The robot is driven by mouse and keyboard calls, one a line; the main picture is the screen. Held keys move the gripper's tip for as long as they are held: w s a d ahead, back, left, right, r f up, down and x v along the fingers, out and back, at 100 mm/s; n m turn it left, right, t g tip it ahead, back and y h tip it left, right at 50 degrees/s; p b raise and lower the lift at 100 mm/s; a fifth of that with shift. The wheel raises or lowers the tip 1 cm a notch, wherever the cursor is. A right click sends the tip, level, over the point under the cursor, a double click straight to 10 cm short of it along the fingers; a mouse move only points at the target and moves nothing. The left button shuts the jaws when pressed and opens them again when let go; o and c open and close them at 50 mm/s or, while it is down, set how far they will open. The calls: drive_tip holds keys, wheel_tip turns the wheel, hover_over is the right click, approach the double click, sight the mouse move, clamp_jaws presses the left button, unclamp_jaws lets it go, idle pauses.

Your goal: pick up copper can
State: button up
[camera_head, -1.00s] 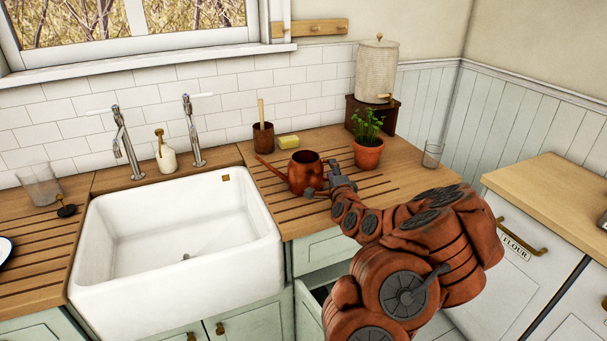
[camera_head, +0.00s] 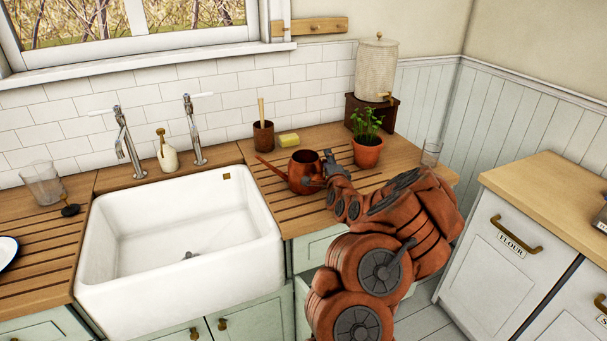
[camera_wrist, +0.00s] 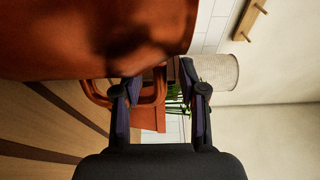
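The copper can (camera_head: 304,171), a watering can with a spout to the left, stands upright on the grooved wooden counter right of the sink. My gripper (camera_head: 328,168) is at the can's right side, by its handle. In the wrist view the can's body (camera_wrist: 90,40) fills the upper left, and its looped handle (camera_wrist: 158,88) shows near my fingertips. My gripper's fingers (camera_wrist: 161,80) are spread, with part of the handle seen in the gap between them. I cannot tell whether a finger touches it. My gripper partly hides the handle in the head view.
A potted plant (camera_head: 367,152) stands close behind and right of my gripper. A brown cup (camera_head: 263,136) and a yellow sponge (camera_head: 288,140) are behind the can. A glass (camera_head: 431,152) is farther right. The white sink (camera_head: 180,245) is to the left.

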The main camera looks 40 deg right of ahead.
clamp_jaws()
idle(0.6)
